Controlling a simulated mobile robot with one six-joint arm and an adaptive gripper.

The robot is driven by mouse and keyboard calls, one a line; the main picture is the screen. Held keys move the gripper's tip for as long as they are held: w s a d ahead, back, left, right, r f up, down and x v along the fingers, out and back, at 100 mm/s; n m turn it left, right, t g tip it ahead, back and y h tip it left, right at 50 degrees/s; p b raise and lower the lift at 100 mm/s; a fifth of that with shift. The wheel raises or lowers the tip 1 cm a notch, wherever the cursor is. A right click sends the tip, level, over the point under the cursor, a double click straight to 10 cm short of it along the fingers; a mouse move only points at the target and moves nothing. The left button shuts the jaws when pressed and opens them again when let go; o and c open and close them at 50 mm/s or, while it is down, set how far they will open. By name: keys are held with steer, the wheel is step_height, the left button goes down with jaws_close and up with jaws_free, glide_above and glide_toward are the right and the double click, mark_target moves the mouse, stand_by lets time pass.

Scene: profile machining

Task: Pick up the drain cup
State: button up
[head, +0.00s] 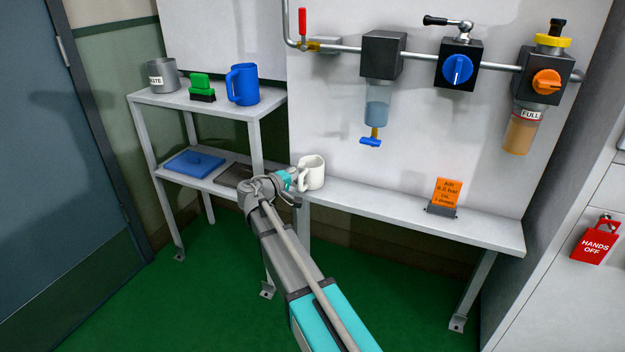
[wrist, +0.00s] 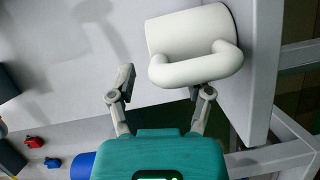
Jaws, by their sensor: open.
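The only white cup in view, which I take for the drain cup, stands upright on the low grey shelf in the head view (head: 314,172). Its handle faces left, toward my gripper. My gripper (head: 287,186) is just left of the cup, low over the shelf. In the wrist view the cup (wrist: 185,28) fills the top centre, handle toward me.
A blue jug (head: 242,85), a green brush (head: 202,88) and a grey waste can (head: 161,76) stand on the upper shelf at left. A blue lidded tray (head: 194,164) lies below. Filter units hang above the long shelf, which is clear up to the orange sign (head: 447,192).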

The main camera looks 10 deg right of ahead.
steer(key=shift+w+d, duration=0.2)
steer(key=shift+d, duration=0.15)
stand_by(0.3)
jaws_close()
